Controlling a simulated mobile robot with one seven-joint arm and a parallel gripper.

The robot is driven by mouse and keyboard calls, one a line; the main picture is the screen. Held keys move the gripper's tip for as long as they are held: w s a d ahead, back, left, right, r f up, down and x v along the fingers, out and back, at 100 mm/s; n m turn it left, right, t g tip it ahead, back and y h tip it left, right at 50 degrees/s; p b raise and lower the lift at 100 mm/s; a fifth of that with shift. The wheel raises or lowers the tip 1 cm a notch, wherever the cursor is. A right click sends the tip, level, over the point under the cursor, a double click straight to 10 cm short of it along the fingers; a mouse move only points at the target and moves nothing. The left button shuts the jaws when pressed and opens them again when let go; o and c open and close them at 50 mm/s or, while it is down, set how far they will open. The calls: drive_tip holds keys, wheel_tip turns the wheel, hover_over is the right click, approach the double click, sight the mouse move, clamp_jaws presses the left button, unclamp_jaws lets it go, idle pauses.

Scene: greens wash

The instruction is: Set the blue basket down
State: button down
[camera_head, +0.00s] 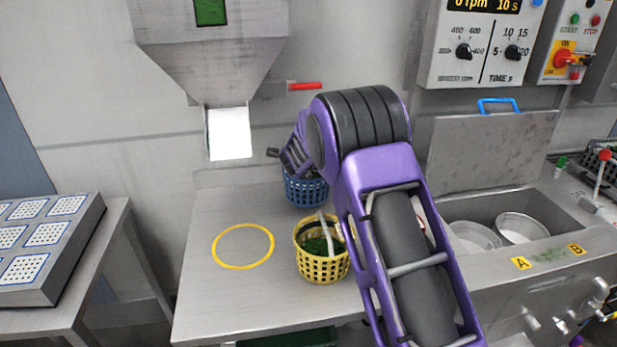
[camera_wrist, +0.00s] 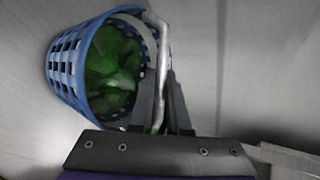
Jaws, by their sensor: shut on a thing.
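The blue basket (camera_head: 305,191) is at the back of the steel counter in the head view, partly hidden behind my purple arm. It also fills the left of the wrist view (camera_wrist: 64,68), with green leaves (camera_wrist: 110,75) inside and a pale handle (camera_wrist: 158,60). My gripper (camera_wrist: 168,100) is shut on the basket's handle. In the head view the gripper (camera_head: 277,154) shows only in part, above the basket. I cannot tell whether the basket's base touches the counter. A yellow ring (camera_head: 243,246) is marked on the counter, empty, to the front left of the basket.
A yellow basket (camera_head: 322,262) with greens stands on the counter right of the ring. A hopper with a white chute (camera_head: 230,134) hangs above the counter's back. Sinks with round strainers (camera_head: 522,228) lie to the right. A side table (camera_head: 52,255) stands left, across a gap.

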drive_tip(key=shift+w+f+b, duration=0.1)
drive_tip(key=shift+f+b, duration=0.3)
drive_tip(key=shift+f, duration=1.05)
drive_tip(key=shift+f, duration=0.15)
drive_tip(key=c, duration=0.9)
unclamp_jaws()
drive_tip(key=shift+f, duration=0.1)
drive_tip(key=shift+r, duration=0.2)
drive_tip(key=v, duration=1.2)
